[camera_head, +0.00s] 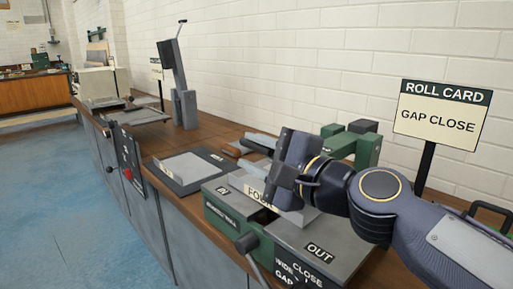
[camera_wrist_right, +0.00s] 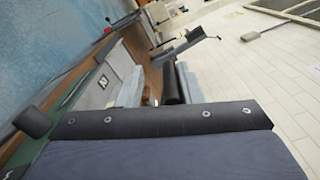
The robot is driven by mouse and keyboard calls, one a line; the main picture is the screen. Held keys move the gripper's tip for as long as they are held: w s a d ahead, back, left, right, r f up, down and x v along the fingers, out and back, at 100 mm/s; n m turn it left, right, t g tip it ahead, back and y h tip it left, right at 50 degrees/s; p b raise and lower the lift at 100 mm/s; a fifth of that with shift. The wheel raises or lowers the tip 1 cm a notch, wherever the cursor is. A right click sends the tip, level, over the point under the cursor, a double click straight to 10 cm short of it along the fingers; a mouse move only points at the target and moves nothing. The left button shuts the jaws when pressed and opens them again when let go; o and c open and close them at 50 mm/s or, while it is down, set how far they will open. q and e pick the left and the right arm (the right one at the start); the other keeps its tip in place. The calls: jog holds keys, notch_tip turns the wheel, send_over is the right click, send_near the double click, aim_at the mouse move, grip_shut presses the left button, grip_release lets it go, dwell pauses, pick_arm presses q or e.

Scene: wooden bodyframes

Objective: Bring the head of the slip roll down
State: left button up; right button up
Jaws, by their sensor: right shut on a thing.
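The slip roll (camera_head: 228,226) is a green and grey machine on the bench, with plates marked IN and OUT. Its front label also reads "WIDE" and "CLOSE", partly cut off at the lower edge. A lever with a dark knob (camera_head: 247,243) stands at its front. My right gripper (camera_head: 285,178) is over the middle of the slip roll, shut on a part of it that the gripper largely hides. I cannot tell how far the head is lowered. In the right wrist view a dark bar (camera_wrist_right: 160,121) fills the foreground. My left gripper is in no view.
A card (camera_head: 440,115) reading "ROLL CARD, GAP CLOSE" stands on a post at the right. Green blocks (camera_head: 364,147) stand behind my gripper. A grey plate (camera_head: 188,168) and an upright lever machine (camera_head: 183,105) are farther along the bench. The blue floor (camera_head: 45,200) is clear.

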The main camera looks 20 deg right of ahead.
jog(key=shift+o, duration=0.7)
jog(key=shift+f, duration=0.3)
jog(key=shift+r, duration=0.1)
jog(key=shift+s+d, duration=0.1)
jog(key=p+v, duration=0.1)
jog(key=v, duration=0.6)
jog(key=shift+s+d, duration=0.15)
jog(key=shift+s, duration=0.1)
